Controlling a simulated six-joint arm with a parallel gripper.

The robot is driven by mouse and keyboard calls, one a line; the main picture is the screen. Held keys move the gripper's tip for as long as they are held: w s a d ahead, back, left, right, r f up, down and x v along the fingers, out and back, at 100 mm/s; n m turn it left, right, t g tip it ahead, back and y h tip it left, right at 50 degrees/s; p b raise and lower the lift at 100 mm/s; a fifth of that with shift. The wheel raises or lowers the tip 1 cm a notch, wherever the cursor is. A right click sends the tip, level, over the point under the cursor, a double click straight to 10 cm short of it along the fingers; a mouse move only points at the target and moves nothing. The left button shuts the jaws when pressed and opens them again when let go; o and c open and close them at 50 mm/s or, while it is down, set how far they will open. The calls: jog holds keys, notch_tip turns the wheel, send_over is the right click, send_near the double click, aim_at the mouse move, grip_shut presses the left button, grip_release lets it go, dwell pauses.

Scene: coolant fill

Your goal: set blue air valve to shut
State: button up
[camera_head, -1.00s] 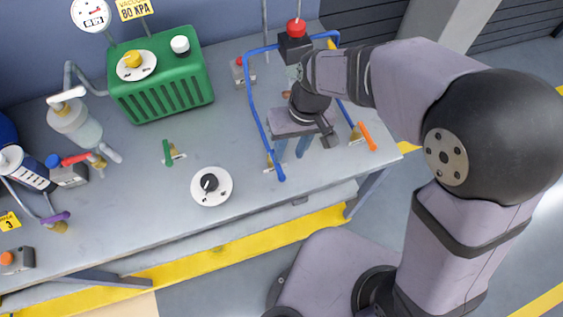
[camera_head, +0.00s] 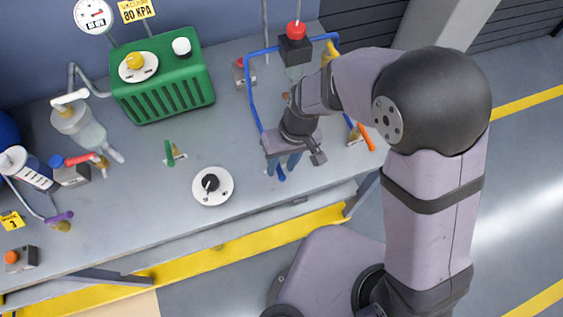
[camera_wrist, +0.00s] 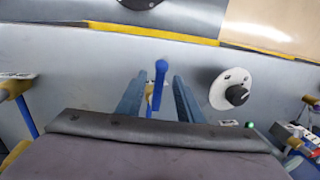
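The blue air valve handle (camera_head: 281,174) is at the table's front side, at the lower end of the blue pipe frame (camera_head: 252,95). In the wrist view the blue handle (camera_wrist: 160,76) stands between my two fingers in the picture, with brass behind it. My gripper (camera_head: 283,165) points down over the valve and hides most of its body. In the wrist view my gripper (camera_wrist: 157,95) is open, with a gap on both sides of the handle. I see no contact with it. How far the fingertips reach down past the handle is unclear.
A white dial with a black knob (camera_head: 211,183) sits left of the valve. A green-handled valve (camera_head: 169,152) is farther left, and an orange-handled valve (camera_head: 366,137) is on the right. A green box (camera_head: 165,83) stands behind. Bare table lies between them.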

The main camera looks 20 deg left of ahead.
jog(key=shift+f, duration=0.25)
grip_shut()
jog(key=shift+s+a, duration=0.1)
jog(key=s+a+m+t+p, duration=0.1)
jog(key=a+m+p, duration=0.5)
jog(key=m+p, duration=0.7)
jog(key=shift+s+r+m+t+p, duration=0.15)
jog(key=shift+s+m+t+p, duration=0.15)
jog(key=shift+t+p, duration=0.5)
